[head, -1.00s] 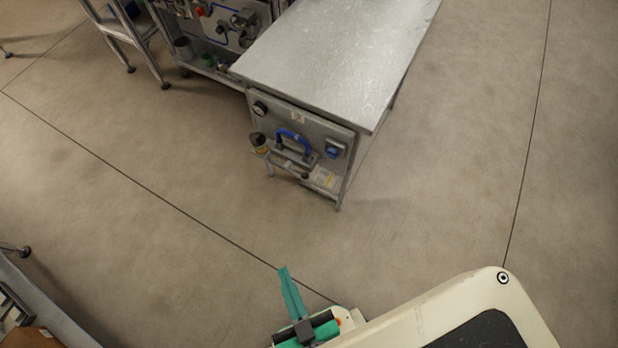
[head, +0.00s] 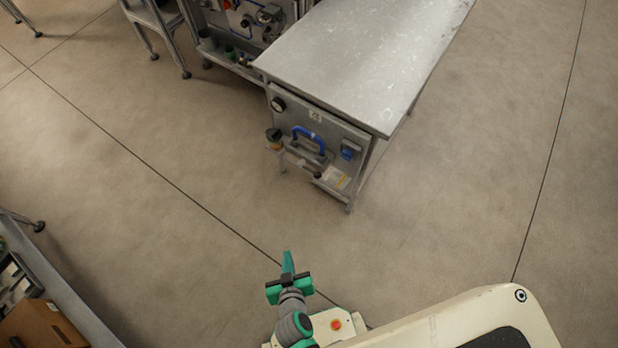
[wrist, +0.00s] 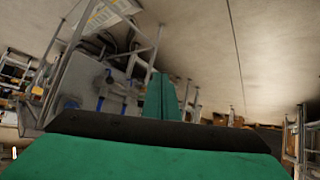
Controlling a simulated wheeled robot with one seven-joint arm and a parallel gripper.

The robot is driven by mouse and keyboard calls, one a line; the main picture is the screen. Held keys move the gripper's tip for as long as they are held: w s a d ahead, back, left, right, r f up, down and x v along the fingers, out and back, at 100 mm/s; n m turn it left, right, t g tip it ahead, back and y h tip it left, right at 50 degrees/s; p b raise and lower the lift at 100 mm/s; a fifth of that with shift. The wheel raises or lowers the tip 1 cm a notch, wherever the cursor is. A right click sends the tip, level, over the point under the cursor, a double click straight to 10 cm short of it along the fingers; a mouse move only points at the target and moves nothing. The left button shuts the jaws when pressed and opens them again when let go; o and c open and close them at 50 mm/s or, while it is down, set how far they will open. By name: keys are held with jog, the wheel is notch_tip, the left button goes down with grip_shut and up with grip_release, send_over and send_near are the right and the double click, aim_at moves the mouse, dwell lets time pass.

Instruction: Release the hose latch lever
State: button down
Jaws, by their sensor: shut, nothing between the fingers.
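A grey panel (head: 328,127) on the near end of a metal table carries a blue curved handle (head: 309,137). This looks like the latch lever, but I cannot tell for sure. The handle stands out from a grey bracket, and the hose is not clear. My gripper (head: 288,262) is shut and empty, above the floor and well short of the panel. In the wrist view its green fingers (wrist: 162,97) are together, with the tilted panel (wrist: 88,75) and small blue parts beyond them.
The metal table top (head: 365,55) is bare. A cardboard box (head: 40,325) is at lower left. The floor (head: 215,180) before the panel is clear.

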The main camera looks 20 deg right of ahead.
jog(key=w+d+f+m+g+h, duration=0.15)
jog(key=w+h, duration=0.25)
jog(key=w, duration=0.4)
jog(key=w+d+m+h, duration=0.3)
jog(key=w+h, duration=0.1)
jog(key=w, duration=0.3)
jog(key=w+r+m+h, duration=0.3)
jog(key=w+r, duration=0.2)
jog(key=shift+r+g, duration=0.3)
jog(key=shift+g, duration=0.15)
jog(key=shift+w+d, duration=0.1)
send_near(317, 172)
notch_tip(317, 172, up, 2)
jog(key=w+d, duration=0.2)
jog(key=w, duration=0.1)
jog(key=shift+d+f, duration=0.6)
jog(key=shift+f, duration=0.2)
jog(key=shift+d+f, duration=0.55)
jog(key=shift+f, duration=0.3)
jog(key=shift+s+f, duration=0.15)
